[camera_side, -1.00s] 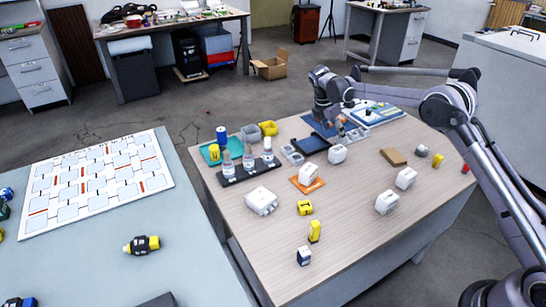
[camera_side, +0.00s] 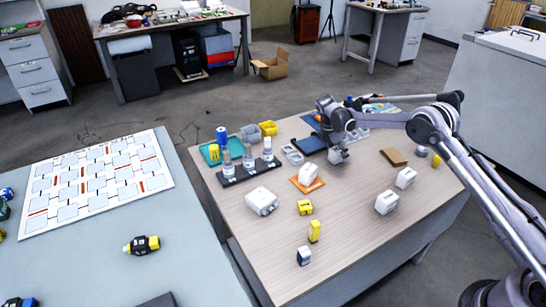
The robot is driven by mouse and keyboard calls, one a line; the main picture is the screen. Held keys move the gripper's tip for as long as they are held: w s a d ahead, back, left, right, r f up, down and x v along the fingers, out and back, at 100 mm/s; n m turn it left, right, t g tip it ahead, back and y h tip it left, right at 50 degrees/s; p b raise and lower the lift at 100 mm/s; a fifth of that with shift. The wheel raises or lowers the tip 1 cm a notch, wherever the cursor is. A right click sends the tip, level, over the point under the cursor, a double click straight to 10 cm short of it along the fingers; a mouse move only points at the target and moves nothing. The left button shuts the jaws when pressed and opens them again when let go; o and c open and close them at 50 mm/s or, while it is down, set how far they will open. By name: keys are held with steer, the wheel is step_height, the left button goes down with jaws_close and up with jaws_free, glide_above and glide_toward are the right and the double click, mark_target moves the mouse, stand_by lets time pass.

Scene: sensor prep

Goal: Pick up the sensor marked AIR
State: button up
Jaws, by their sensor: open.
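Several small white sensor-like blocks stand on the wooden table: one on an orange mat (camera_side: 308,172), one at the right (camera_side: 405,177), one nearer the front (camera_side: 386,202), and a wider white box (camera_side: 261,201). Their markings are too small to read, so I cannot tell which is marked AIR. My gripper (camera_side: 340,158) is open, pointing down just right of the orange mat (camera_side: 304,186). It covers the spot of another white block, which I cannot clearly make out behind the fingers.
Bottles in a dark rack (camera_side: 233,180) are at the left. A brown block (camera_side: 393,157) lies right of my gripper. The front right tabletop is clear.

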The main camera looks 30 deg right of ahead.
steer(key=shift+d+f, duration=0.15)
steer(key=shift+f, duration=0.25)
steer(key=c, duration=1.3)
steer(key=shift+r, duration=0.1)
